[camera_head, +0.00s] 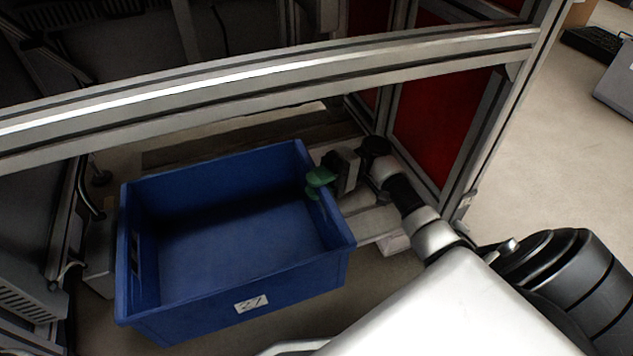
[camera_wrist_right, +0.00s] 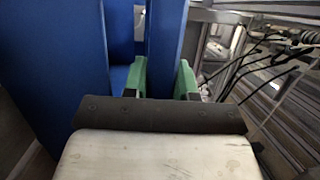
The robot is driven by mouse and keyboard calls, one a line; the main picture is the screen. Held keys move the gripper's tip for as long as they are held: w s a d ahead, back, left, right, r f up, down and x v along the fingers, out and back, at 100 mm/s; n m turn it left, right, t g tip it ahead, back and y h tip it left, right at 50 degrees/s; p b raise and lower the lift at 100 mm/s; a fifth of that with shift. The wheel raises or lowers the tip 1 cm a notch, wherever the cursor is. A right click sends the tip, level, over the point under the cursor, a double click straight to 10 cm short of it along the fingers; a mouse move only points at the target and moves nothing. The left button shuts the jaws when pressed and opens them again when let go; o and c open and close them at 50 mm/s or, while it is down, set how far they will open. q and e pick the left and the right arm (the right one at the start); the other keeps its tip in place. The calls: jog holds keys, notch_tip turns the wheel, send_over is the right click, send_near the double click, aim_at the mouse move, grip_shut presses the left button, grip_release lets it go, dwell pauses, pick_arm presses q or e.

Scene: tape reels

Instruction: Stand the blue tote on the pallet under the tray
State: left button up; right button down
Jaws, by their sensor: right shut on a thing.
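The blue tote (camera_head: 240,285) is an open, empty box with a white label on its near wall. It is under the metal frame's crossbar, and its far part is over or on the pallet (camera_head: 375,222); I cannot tell whether it rests there. My right gripper (camera_head: 320,182) has green fingertips and is shut on the tote's right wall near the far corner. In the right wrist view the tote's blue wall (camera_wrist_right: 165,45) runs between the green fingers (camera_wrist_right: 161,78). The left gripper is not in view. I cannot make out the tray.
An aluminium crossbar (camera_head: 270,75) runs above and in front of the tote. A red panel (camera_head: 440,125) and an upright post stand to the right of my right gripper. A grey box (camera_head: 100,255) and cables are close to the tote's left side. Open floor (camera_head: 560,150) lies at the right.

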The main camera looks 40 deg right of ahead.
jog(key=c, duration=0.9)
grip_release()
jog(key=shift+f, duration=0.1)
jog(key=shift+r, duration=0.25)
jog(key=shift+r+p, duration=0.4)
jog(key=shift+r, duration=0.1)
jog(key=d+f+p, duration=0.1)
jog(key=d+p, duration=0.1)
jog(key=d, duration=0.5)
jog(key=shift+w+d, duration=0.2)
jog(key=shift+d, duration=0.05)
